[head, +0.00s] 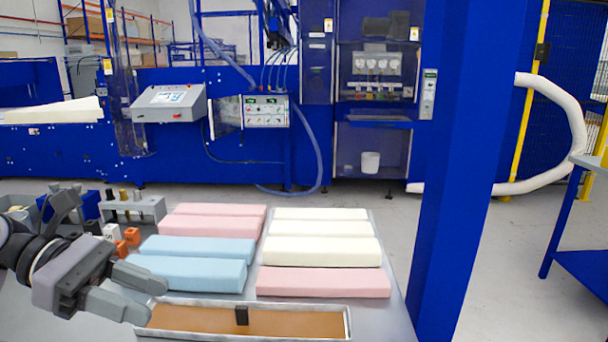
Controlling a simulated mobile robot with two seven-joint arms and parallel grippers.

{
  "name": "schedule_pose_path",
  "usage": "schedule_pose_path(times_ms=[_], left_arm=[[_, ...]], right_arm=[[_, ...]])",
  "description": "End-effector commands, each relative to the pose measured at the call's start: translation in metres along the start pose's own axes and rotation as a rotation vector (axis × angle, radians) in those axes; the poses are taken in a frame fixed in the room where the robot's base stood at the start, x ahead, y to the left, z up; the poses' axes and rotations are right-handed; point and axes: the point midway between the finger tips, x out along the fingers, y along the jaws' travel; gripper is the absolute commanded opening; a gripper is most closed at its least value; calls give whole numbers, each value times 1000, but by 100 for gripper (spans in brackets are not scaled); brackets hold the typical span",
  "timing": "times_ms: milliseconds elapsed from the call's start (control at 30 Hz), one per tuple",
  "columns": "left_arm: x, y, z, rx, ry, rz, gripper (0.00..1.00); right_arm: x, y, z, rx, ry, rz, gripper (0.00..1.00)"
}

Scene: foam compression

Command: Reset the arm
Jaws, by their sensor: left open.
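My left gripper (143,294) comes in from the left, low over the table's left side. Its two grey fingers are apart with nothing between them. It is left of the blue foam blocks and by the left end of a shallow metal-rimmed tray (343,308) with a brown floor. Two blue foam blocks (190,271) and two pink ones (205,226) lie in the left column. Several cream blocks (320,252) and one pink block (323,282) lie in the right column. My right gripper is not in view.
A grey rack (148,207) with dark pegs and small orange pieces (131,236) stand behind my left gripper. A thick blue post (455,170) rises at the table's right edge. Blue machinery with a control panel (170,103) stands across the floor.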

Motion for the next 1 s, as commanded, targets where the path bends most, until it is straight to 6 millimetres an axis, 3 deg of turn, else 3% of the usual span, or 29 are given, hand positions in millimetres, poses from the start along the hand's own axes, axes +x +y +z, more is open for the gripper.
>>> schedule_pose_path(times_ms=[100,233,400,533,667,767,1000], left_arm=[[23,1,21,-92,-222,32,42],[33,5,44,-223,-466,70,42],[29,15,64,-448,-790,119,42],[17,26,66,-653,-1028,158,42],[2,39,52,-882,-1256,202,42],[-9,47,31,-1073,-1422,242,42],[-20,52,-50,-1572,-1778,372,42]], right_arm=[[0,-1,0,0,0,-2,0],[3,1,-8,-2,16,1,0],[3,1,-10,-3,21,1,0],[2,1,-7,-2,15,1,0],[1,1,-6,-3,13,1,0],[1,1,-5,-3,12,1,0],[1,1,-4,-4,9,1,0]])
